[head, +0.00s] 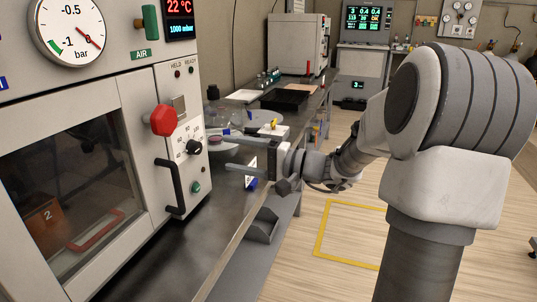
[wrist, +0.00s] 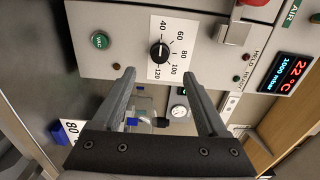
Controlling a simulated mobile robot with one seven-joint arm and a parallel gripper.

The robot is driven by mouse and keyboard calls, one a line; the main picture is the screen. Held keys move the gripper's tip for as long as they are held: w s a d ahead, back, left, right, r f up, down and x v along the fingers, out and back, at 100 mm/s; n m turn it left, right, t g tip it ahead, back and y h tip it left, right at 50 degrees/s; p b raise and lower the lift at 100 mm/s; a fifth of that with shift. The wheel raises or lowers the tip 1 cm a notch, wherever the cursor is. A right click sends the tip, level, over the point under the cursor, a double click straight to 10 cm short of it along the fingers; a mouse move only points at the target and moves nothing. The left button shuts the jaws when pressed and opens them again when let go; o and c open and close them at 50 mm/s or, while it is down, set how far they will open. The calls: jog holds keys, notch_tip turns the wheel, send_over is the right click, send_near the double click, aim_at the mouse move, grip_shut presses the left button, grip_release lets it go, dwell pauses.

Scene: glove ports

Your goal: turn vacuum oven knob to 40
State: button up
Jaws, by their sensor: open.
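The vacuum oven knob (head: 193,147) is a small black round knob on the oven's right front panel, under a red hand knob. In the wrist view the black knob (wrist: 158,51) sits on a white scale plate (wrist: 158,67) marked 40, 60, 80, 100 and 120. Its pointer is too small to read surely. My gripper (head: 218,152) is open and empty, to the right of the knob, with its fingers pointing at the panel. In the wrist view my gripper (wrist: 159,74) has its fingertips apart, short of the knob and not visibly touching it.
A black door handle (head: 170,187) stands out below left of the knob, and the red hand knob (head: 163,120) above left. A green VAC button (wrist: 101,40) is beside the scale. Glassware and trays (head: 285,98) stand on the bench behind. The floor at right is open.

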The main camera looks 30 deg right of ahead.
jog(key=p+v, duration=0.1)
jog(key=v, duration=0.7)
jog(key=shift+s+d, duration=0.2)
